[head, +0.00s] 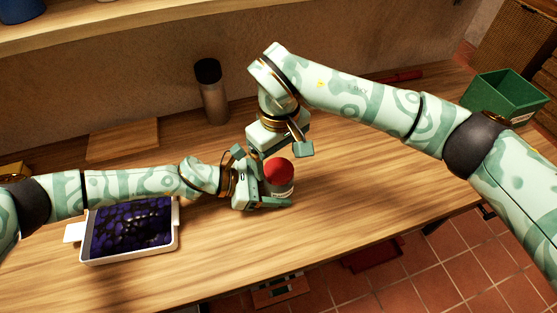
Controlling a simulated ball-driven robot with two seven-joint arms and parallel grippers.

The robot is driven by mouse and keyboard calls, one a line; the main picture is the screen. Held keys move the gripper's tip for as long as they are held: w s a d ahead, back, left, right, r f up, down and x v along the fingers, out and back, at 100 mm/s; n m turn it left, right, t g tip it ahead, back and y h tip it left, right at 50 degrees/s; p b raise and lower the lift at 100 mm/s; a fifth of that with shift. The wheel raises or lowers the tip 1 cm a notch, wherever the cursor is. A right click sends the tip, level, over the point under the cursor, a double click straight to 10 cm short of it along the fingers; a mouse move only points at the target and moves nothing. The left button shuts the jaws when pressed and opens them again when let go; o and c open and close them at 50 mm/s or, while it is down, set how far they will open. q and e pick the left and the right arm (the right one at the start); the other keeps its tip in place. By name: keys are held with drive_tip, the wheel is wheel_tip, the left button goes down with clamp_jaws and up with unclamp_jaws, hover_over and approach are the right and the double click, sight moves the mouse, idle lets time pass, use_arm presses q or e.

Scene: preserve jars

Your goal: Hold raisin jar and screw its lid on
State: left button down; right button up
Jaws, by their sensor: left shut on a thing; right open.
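The raisin jar (278,189) stands upright on the wooden table, with a label partly showing. A red lid (279,171) sits on top of it; I cannot tell how tightly it is on. My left gripper (277,196) is low at the jar, shut on its body, with a finger in front hiding its lower part. My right gripper (275,151) is above and just behind the lid, open, with its fingers apart and pointing down. It appears clear of the lid.
A white tray of dark fruit (176,243) lies at the left front. A wooden board (123,139) and a dark-capped bottle (211,92) are at the back. A green bin (505,97) stands at the far right. The table right of the jar is clear.

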wheel_tip(320, 180, up, 2)
drive_tip(key=shift+s, duration=0.1)
drive_tip(key=shift+c, duration=0.4)
